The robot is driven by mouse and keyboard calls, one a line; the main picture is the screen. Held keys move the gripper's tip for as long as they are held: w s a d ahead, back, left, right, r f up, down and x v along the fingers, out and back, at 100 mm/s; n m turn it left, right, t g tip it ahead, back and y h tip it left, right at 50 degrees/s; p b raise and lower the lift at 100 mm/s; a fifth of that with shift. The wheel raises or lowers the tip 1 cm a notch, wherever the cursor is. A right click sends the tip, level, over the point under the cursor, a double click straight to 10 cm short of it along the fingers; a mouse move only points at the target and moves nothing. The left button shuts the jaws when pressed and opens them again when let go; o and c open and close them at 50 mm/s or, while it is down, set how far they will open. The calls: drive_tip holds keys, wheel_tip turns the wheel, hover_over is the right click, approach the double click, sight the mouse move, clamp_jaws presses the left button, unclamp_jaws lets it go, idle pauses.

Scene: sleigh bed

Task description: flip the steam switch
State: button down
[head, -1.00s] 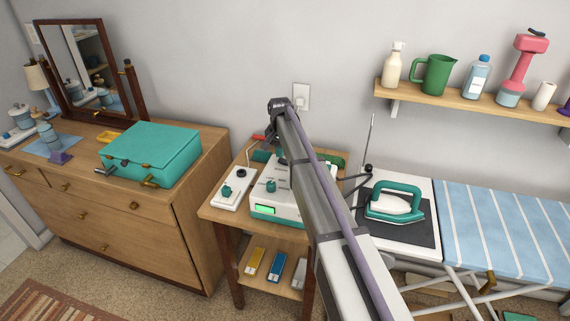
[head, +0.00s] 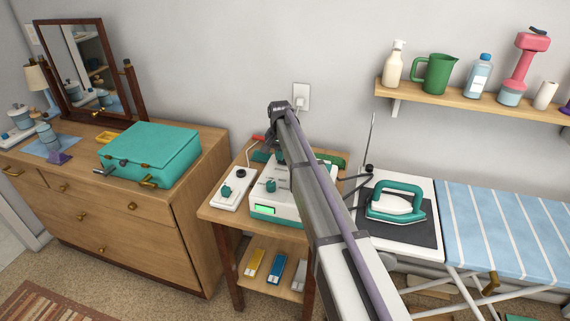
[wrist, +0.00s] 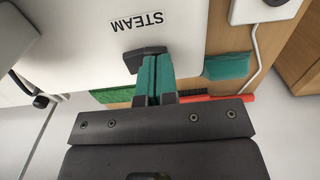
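The white steam station (head: 291,205), with a teal base and a lit green display, stands on the small wooden table. In the wrist view its white panel (wrist: 85,50) carries the label STEAM (wrist: 137,21). A dark switch-like piece (wrist: 143,57) sits just below the label. My gripper (wrist: 151,70) has its teal-padded fingers side by side with only a thin dark line between them. The fingertips are at the dark piece; I cannot tell whether they touch it. No held object shows. In the head view my arm hides the gripper and the switch.
A white box with a teal knob (head: 226,190) stands left of the station. An iron (head: 395,203) rests on a dark pad at right, beside the ironing board (head: 505,230). A wall shelf (head: 470,103) with bottles hangs above. A teal case (head: 150,155) is on the dresser.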

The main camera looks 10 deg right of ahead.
wheel_tip(320, 180, up, 7)
drive_tip(key=p, duration=0.7)
drive_tip(key=shift+f, duration=0.1)
drive_tip(key=shift+a, duration=0.1)
